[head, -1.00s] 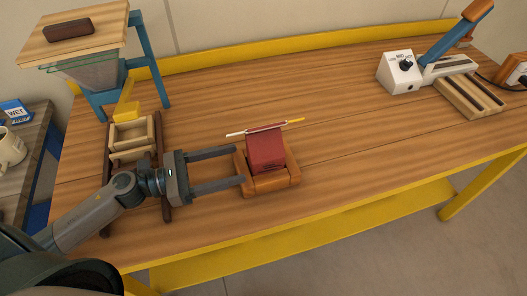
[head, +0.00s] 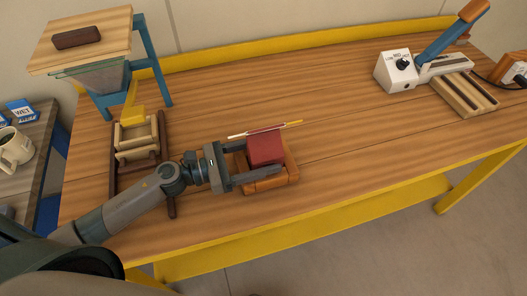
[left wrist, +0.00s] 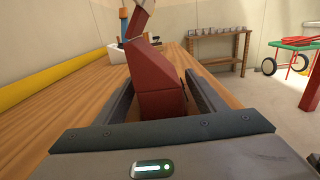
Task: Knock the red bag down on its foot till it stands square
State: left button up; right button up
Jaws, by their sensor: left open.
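The red bag (head: 265,146) sits in a small orange-brown wooden cradle (head: 270,184) on the bench. A thin white and yellow stick (head: 265,130) lies across its top. My left gripper (head: 262,157) is open, with one finger on each side of the bag. In the left wrist view the bag (left wrist: 160,88) stands between the two fingers (left wrist: 162,98), its upper part narrower and leaning. I cannot tell whether either finger touches it. The bag's foot is hidden by the near finger and the cradle. My right gripper is not in view.
A blue-legged stand with a hopper (head: 92,75) and a wooden rack (head: 136,137) are left of the bag. A white sealer with a blue lever (head: 398,70) is at the back right. The bench between bag and sealer is clear.

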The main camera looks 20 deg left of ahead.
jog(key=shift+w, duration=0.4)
pick_arm(q)
jog(key=shift+c, duration=0.3)
jog(key=c, duration=1.3)
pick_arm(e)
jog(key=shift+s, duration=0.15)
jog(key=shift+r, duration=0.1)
